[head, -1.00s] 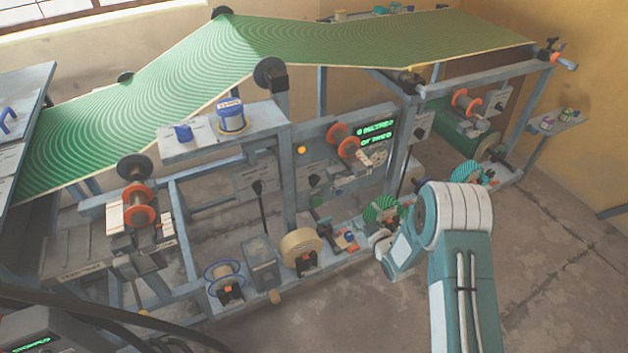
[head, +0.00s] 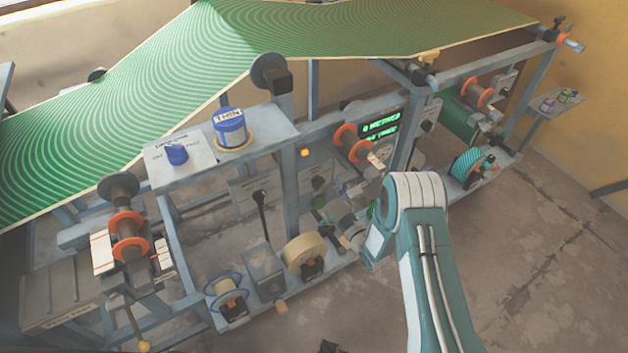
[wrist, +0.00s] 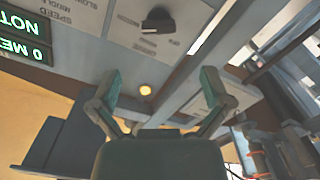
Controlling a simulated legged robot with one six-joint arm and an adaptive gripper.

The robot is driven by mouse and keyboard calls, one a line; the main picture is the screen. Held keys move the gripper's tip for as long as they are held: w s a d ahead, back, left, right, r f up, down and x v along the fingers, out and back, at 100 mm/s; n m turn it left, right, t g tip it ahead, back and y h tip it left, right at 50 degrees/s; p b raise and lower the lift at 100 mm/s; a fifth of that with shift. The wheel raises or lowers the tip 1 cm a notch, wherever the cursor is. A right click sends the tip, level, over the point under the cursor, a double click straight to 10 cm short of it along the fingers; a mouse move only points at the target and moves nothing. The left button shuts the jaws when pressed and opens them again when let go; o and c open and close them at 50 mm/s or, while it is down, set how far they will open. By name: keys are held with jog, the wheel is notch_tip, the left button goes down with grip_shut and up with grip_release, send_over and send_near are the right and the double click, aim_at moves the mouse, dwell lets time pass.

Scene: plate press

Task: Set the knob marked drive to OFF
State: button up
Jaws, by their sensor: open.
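In the wrist view, a dark knob (wrist: 158,20) sits on a pale panel. Lettering beside it reads SPEED, with what looks like MIDDLE and SLOW, upside down. In the head view, my forearm hides most of the gripper. A blue knob (head: 176,153) stands on a white plate there, its label not clearly legible.
A blue-lidded tin (head: 229,128) stands beside the blue knob. A lit green display (head: 381,127) is on the back panel; it also shows in the wrist view (wrist: 28,38). A yellow lamp (wrist: 146,90) appears between my fingers.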

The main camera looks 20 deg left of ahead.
aim_at(320, 186)
jog(key=x, duration=1)
jog(key=shift+f, duration=0.1)
jog(key=shift+d, duration=0.3)
jog(key=shift+a, duration=0.2)
jog(key=c, duration=1.2)
jog(key=shift+o, duration=0.3)
